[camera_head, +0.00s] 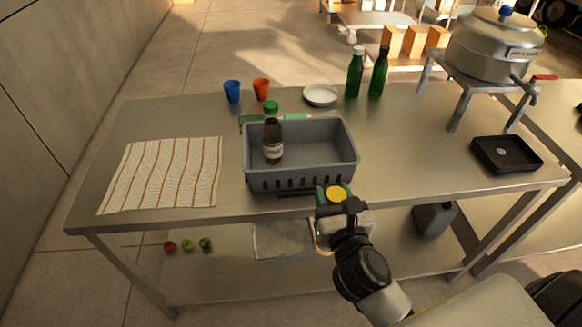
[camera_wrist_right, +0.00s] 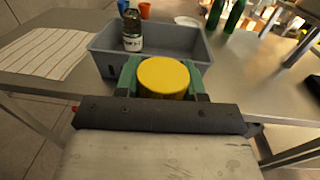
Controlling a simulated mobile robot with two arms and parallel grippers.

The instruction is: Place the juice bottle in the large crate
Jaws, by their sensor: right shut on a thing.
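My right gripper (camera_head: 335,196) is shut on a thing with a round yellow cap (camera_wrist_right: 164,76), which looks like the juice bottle. The yellow cap also shows in the head view (camera_head: 336,193), and the body below is mostly hidden by my gripper. The green fingers stand on both sides of the cap in the right wrist view. The large grey crate (camera_head: 310,181) is on the table, and the held thing is at its near side, outside it. A dark bottle (camera_head: 272,138) with a green cap stands upright in the crate's left part. My left gripper is not in view.
Behind the crate are a blue cup (camera_head: 232,91), an orange cup (camera_head: 261,88), a white plate (camera_head: 320,95) and two green bottles (camera_head: 355,72). A striped cloth (camera_head: 165,174) lies left. A black tray (camera_head: 506,154) and a pot (camera_head: 492,50) on a stand are right. The crate's right part looks empty.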

